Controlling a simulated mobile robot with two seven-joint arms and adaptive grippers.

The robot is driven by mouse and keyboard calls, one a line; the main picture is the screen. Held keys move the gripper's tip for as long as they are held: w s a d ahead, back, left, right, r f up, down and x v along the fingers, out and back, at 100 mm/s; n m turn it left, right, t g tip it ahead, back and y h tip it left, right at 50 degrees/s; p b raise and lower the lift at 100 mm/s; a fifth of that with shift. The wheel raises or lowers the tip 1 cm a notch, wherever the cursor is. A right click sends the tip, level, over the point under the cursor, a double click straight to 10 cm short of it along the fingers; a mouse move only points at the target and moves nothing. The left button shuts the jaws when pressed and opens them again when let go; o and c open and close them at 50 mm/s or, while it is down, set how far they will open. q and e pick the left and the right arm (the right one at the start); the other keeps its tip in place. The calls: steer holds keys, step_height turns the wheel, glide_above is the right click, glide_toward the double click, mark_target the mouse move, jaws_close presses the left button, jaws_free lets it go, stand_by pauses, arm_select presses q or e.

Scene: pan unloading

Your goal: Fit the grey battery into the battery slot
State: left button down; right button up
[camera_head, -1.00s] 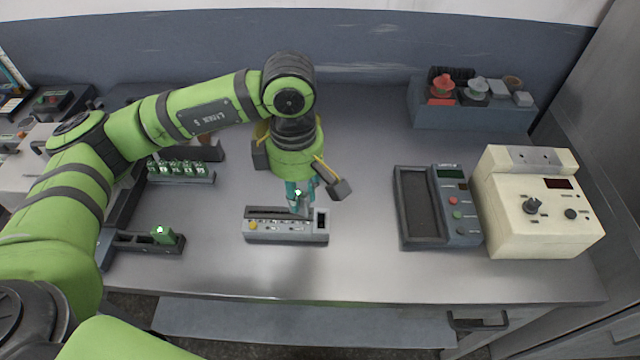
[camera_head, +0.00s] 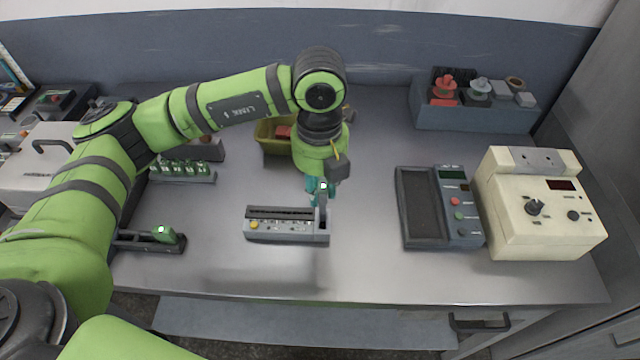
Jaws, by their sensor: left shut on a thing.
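The grey device with the battery slot (camera_head: 285,228) lies on the table in front of me. It has a yellow button at its left end and the slot at its right end. My left gripper (camera_head: 321,198) points down over that right end, shut on the grey battery (camera_head: 322,213). The battery is small and partly covered by the fingers. Its lower end is at the slot opening; I cannot tell how deep it sits. My right gripper is not in view.
A rack of green-topped parts (camera_head: 182,172) and a dark holder (camera_head: 135,242) lie left. A yellow bin (camera_head: 272,140) stands behind my gripper. A tester (camera_head: 440,210), a cream box (camera_head: 540,205) and a blue-grey bin (camera_head: 470,115) stand right. The table's front is clear.

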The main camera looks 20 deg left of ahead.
arm_select(q)
steer(key=shift+f, duration=0.2)
steer(key=shift+f+b, duration=0.75)
steer(key=shift+f, duration=0.75)
steer(key=shift+f+b, duration=0.4)
steer(key=shift+f+b, duration=2)
steer(key=shift+b, duration=0.05)
steer(key=c, duration=0.9)
jaws_free()
steer(key=shift+c, duration=0.2)
